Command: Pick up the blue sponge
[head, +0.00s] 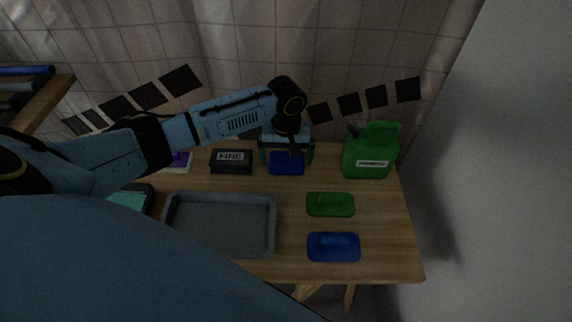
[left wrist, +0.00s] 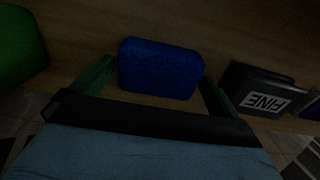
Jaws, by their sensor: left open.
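The blue sponge (head: 287,165) is a rounded block lying on the far part of the wooden table. In the left wrist view the sponge (left wrist: 159,68) sits between and slightly beyond my fingertips. My left gripper (head: 287,152) is open above the sponge, with one finger to each side of it. In the left wrist view the gripper (left wrist: 156,80) shows a gap on both sides of the sponge, and I see no clear contact. The gripper hides the far part of the sponge in the head view. My right gripper is not in view.
A black box marked FINE (head: 231,161) stands left of the sponge, and a green jug (head: 371,152) stands right. A grey tray (head: 271,225), a green handled block (head: 330,205) and a blue handled block (head: 334,247) lie nearer. Bare table (head: 395,225) shows at the right.

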